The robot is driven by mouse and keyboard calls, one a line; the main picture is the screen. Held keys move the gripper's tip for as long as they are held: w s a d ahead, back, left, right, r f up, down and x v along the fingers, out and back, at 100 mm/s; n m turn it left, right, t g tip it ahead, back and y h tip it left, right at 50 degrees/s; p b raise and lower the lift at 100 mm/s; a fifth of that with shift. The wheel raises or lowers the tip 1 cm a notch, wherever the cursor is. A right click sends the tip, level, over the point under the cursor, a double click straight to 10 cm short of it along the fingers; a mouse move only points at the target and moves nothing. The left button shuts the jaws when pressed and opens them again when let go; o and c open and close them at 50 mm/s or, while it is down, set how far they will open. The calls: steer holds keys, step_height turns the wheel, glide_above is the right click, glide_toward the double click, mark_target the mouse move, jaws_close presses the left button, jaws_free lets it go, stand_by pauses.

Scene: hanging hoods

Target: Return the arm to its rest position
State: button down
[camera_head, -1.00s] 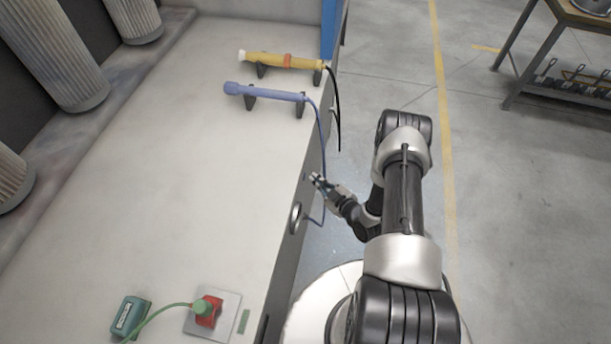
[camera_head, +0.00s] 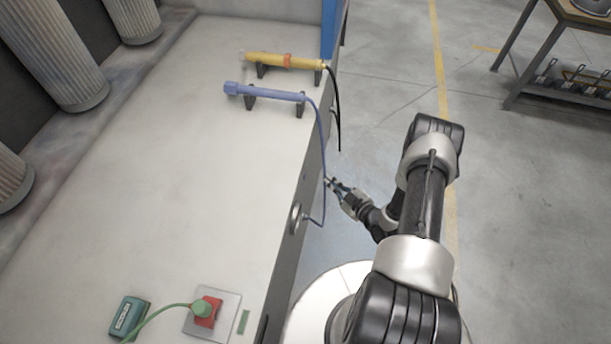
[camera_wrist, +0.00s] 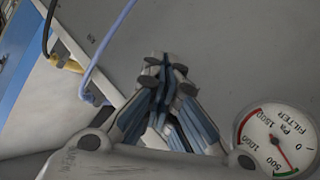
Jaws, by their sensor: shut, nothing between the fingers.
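My gripper (camera_head: 333,184) is beside the front side of the bench, to the right of its edge, with the arm folded over my base. In the wrist view my gripper (camera_wrist: 165,72) shows with its fingertips close together and nothing between them. The grey front panel (camera_wrist: 225,50) of the bench lies beyond the fingers. A round filter gauge (camera_wrist: 277,138) is at the lower right of the wrist view, and it also shows on the bench front in the head view (camera_head: 295,218).
A blue tool (camera_head: 265,93) and a yellow tool (camera_head: 285,61) rest in black holders on the bench top (camera_head: 170,180). The blue cable (camera_head: 323,150) hangs down near my gripper. A red-and-green button (camera_head: 206,310) and a teal device (camera_head: 129,316) are at the front.

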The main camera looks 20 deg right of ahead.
stand_by(0.4)
steer(key=w+d+r+g+h, duration=0.2)
steer(key=w+r, duration=0.3)
steer(key=r, duration=0.5)
steer(key=w+d+r+g+h, duration=0.15)
steer(key=w+r, duration=0.25)
steer(key=r, duration=0.5)
step_height(320, 180, up, 11)
steer(key=s+a+m+g+h, duration=0.1)
steer(key=s+m+g+h, duration=0.1)
steer(key=s+a+r+m+g, duration=0.1)
steer(key=s+a+r+m, duration=0.1)
steer(key=s+a+r, duration=0.4)
steer(key=s+a+r+m+g, duration=0.1)
steer(key=s+a+r+m, duration=0.15)
steer(key=s+r, duration=0.45)
steer(key=s+a+r+g+y, duration=0.1)
steer(key=s+a, duration=0.4)
steer(key=s, duration=0.4)
steer(key=s+a+r+m+g+y, duration=0.1)
steer(key=s+a, duration=0.3)
steer(key=s, duration=0.5)
steer(key=shift+a+r, duration=0.3)
steer(key=shift+a, duration=0.1)
steer(key=shift+m, duration=0.25)
